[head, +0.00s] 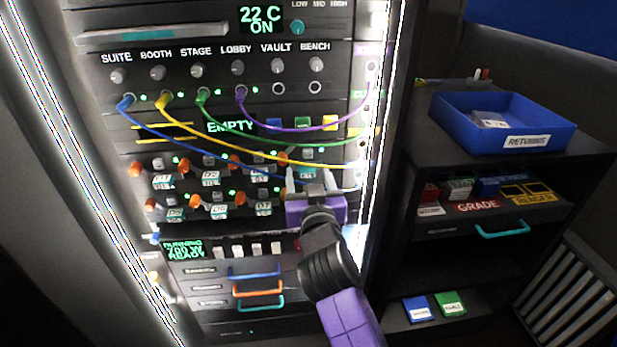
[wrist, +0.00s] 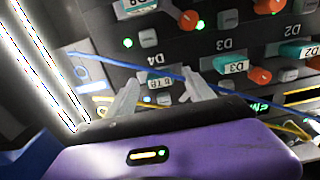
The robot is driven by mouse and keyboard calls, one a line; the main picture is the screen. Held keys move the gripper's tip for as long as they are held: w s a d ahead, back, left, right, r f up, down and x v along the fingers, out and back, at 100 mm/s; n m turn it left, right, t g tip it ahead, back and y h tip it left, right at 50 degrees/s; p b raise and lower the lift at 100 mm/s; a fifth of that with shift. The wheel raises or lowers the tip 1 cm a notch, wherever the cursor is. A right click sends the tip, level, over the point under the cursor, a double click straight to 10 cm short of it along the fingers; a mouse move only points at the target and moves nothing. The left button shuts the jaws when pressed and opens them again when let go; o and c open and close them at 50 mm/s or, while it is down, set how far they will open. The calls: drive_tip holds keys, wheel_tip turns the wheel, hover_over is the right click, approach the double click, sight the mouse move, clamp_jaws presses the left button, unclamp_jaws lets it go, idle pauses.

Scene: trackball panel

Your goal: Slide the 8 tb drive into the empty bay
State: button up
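My gripper (head: 308,178) is at the right end of the upper drive row, its two pale fingers apart and pointing at the rack. In the wrist view, which shows the rack upside down, the fingers (wrist: 163,82) stand either side of a small drive front (wrist: 157,85) that seems to read 8 TB, below the D4 label. It shows between the fingers in the head view (head: 307,172). The gap looks wider than this front, and I see no clear contact. I cannot tell how deep the drive sits. No bay shows clearly as empty; my gripper hides part of the lower row.
Blue, yellow, green and purple cables (head: 290,160) hang across the rack near my gripper. Orange knobs (head: 185,165) stand beside the drives. A bright strip (head: 375,150) edges the rack. To the right, a blue returns bin (head: 460,130) with something in it stands on a shelf unit.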

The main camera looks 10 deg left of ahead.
drive_tip(key=shift+s, duration=0.1)
drive_tip(key=v, duration=0.7)
drive_tip(key=shift+s, duration=0.3)
drive_tip(key=shift+d+r, duration=0.1)
drive_tip(key=s+d+f+m+g+h+p, duration=0.1)
drive_tip(key=s+d+f, duration=0.1)
drive_tip(key=s+d, duration=0.7)
drive_tip(key=s+d+f+m+h+p, duration=0.1)
drive_tip(key=s+d, duration=0.7)
drive_tip(key=s, duration=1.3)
drive_tip(key=s+d+f+m+g+h+p, duration=0.1)
drive_tip(key=s+d+f+h+p, duration=0.2)
drive_tip(key=s+d, duration=0.6)
drive_tip(key=s, duration=0.7)
drive_tip(key=shift+d+f+g, duration=0.3)
drive_tip(key=shift+d+f, duration=0.05)
